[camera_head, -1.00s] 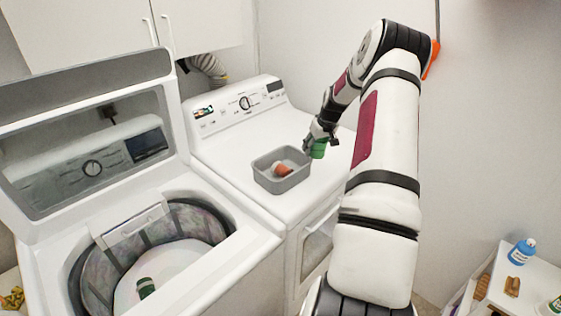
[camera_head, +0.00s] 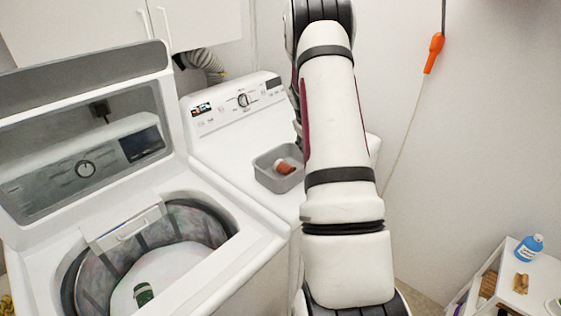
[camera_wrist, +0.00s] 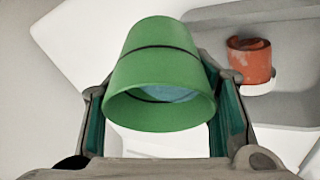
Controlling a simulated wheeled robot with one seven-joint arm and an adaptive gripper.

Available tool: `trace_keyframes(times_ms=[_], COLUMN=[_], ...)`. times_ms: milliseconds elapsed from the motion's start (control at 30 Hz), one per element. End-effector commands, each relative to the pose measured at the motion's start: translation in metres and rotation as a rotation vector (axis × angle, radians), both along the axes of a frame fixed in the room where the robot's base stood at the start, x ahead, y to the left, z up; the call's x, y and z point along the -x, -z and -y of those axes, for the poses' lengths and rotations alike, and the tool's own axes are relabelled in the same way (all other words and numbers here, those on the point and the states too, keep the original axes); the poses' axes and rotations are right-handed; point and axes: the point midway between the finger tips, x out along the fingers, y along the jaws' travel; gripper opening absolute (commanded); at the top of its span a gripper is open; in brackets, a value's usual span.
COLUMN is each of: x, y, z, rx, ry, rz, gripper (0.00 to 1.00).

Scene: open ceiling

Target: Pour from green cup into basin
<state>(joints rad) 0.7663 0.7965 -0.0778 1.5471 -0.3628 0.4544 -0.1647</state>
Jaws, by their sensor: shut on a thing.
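The green cup (camera_wrist: 160,65) is in the wrist view, held between the two fingers of my gripper (camera_wrist: 165,115). Its wide mouth faces the wrist camera and something bluish shows inside it. The grey basin (camera_head: 265,178) sits on the white dryer top in the head view, and part of it shows at the upper right in the wrist view (camera_wrist: 285,115). An orange-red and white object (camera_head: 284,167) lies in the basin; it also shows in the wrist view (camera_wrist: 250,62). The cup is beside the basin in the wrist view. My arm hides the gripper and cup in the head view.
An open washer (camera_head: 150,235) with a green item (camera_head: 143,293) in its drum stands at the left. A small white shelf (camera_head: 510,285) with a blue bottle (camera_head: 529,248) is at lower right. An orange-handled cord (camera_head: 433,53) hangs on the wall.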

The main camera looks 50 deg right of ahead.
Motion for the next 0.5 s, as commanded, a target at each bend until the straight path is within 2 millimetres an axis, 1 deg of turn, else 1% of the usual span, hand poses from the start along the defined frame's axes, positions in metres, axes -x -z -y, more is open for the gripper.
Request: trace_keyframes(times_ms=[33, 167, 333, 500], x=[-0.0064, -0.0105, -0.0075, -0.0107], y=[0.0007, -0.002, -0.004, -0.0015], z=[-0.003, -0.0068, -0.0074, -0.0092], rx=[0.019, 0.063, 0.086, 0.101], ry=[-0.004, -0.005, 0.001, -0.002], rz=[-0.019, -0.064, -0.091, -0.107], gripper=[0.2, 0.2, 0.2, 0.2])
